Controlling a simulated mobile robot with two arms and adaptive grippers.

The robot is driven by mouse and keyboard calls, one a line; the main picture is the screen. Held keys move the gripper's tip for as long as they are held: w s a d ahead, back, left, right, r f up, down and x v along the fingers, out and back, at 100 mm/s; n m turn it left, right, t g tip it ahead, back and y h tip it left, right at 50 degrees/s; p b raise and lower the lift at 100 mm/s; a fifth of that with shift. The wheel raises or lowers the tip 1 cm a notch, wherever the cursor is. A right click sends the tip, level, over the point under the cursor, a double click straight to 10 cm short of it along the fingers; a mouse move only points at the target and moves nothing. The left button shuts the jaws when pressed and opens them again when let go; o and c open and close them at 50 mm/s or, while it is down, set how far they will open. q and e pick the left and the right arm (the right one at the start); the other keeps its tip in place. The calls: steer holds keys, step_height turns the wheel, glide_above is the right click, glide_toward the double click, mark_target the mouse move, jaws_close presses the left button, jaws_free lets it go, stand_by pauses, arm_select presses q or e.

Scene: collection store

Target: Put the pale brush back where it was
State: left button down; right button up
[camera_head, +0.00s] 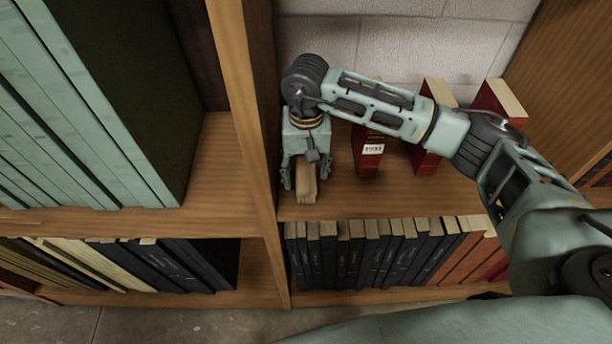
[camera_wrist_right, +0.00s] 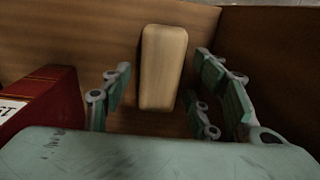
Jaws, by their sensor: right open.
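The pale brush (camera_head: 306,186) stands on the wooden shelf, near the left upright of the right-hand bay. In the right wrist view the brush (camera_wrist_right: 163,66) lies between the spread fingers (camera_wrist_right: 165,98), with gaps on both sides. My left gripper is not in view.
Red books (camera_head: 368,148) stand on the same shelf to the right, with bare shelf (camera_head: 340,195) between. The wooden upright (camera_head: 262,130) is close on the left. Tall green volumes (camera_head: 75,110) stand in the left bay.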

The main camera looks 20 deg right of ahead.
mark_target(306, 174)
step_height(306, 174, up, 8)
steer(key=shift+r+b, duration=0.1)
steer(key=shift+b, duration=1.05)
steer(key=shift+r, duration=0.55)
